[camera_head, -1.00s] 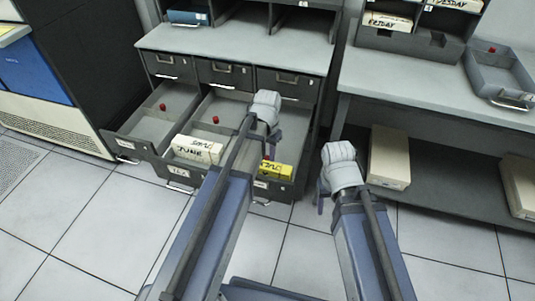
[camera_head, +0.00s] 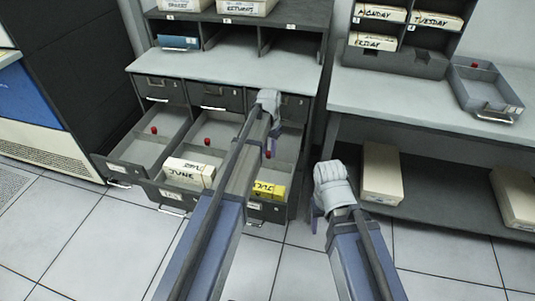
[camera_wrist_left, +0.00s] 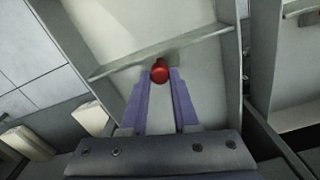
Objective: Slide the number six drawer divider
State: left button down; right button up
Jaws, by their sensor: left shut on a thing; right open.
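The divider with a red knob (camera_head: 268,154) stands across the right open drawer (camera_head: 298,146), behind a yellow card pack (camera_head: 266,190) marked JULY. In the left wrist view, the divider (camera_wrist_left: 198,44) is a grey plate spanning the drawer, and its red knob (camera_wrist_left: 160,72) sits between the purple fingertips. My left gripper (camera_head: 268,148) is shut on this knob; my forearm covers part of the drawer in the head view. My right gripper (camera_head: 316,214) is open and empty, over the floor right of the drawers. The drawer's number is too small to read.
Two other open drawers at the left have red-knobbed dividers (camera_head: 207,142); the middle one holds a white JUNE pack (camera_head: 190,172). A bench (camera_head: 425,105) with a grey tray (camera_head: 486,95) stands right, with beige boxes (camera_head: 382,172) below. The front floor is clear.

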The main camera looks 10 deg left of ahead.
aim_at(269, 152)
pick_arm(q)
jog(key=c, duration=0.7)
grip_release()
jog(key=shift+o, duration=0.2)
jog(key=shift+r, duration=0.1)
notch_tip(269, 152, up, 8)
jog(key=p, duration=0.8)
jog(key=shift+f, duration=0.2)
jog(key=s+d+r+p, duration=0.2)
jog(key=s+d, duration=0.1)
jog(key=s, duration=0.5)
jog(key=s+d+r+p, duration=0.3)
jog(key=s, duration=0.6)
jog(key=s+d+r+y+p, duration=0.1)
jog(key=s+d+r+p, duration=0.2)
jog(key=s, duration=0.6)
jog(key=shift+s+d+r, duration=0.2)
jog(key=shift+s+d, duration=0.05)
jog(key=shift+d, duration=0.3)
